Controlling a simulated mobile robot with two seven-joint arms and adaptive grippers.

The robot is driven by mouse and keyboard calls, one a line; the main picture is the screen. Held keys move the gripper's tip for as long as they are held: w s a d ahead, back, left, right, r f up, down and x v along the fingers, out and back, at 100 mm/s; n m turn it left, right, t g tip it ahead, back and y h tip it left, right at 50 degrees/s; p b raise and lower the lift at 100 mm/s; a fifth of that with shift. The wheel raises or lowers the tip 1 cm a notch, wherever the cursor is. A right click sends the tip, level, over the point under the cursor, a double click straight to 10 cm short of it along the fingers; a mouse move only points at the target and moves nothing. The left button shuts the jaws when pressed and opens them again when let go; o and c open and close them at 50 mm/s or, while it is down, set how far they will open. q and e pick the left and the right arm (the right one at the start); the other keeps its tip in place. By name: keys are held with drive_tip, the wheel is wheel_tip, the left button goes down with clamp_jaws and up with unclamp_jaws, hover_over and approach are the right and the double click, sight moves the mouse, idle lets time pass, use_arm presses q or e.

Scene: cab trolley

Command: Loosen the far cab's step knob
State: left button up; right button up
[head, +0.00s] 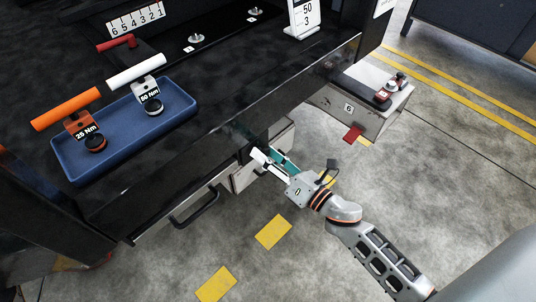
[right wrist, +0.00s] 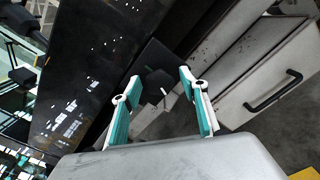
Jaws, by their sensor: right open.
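My right gripper (head: 268,158) is open and empty, low beside the front edge of the black bench (head: 190,150). In the right wrist view its two teal-and-white fingers (right wrist: 158,82) stand apart. A dark squarish part with a small knob-like piece (right wrist: 156,90) shows between and beyond the fingertips, apart from them. I cannot tell for sure whether this is the step knob. In the head view the gripper and the bench edge hide that spot. My left gripper is in neither view.
A blue tray (head: 178,123) on the bench holds a 25 Nm orange-handled tool (head: 66,108) and a 50 Nm white-handled tool (head: 136,72). The floor in front is clear.

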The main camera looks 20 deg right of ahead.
drive_tip(key=v, duration=1.2)
drive_tip(key=shift+r, duration=0.1)
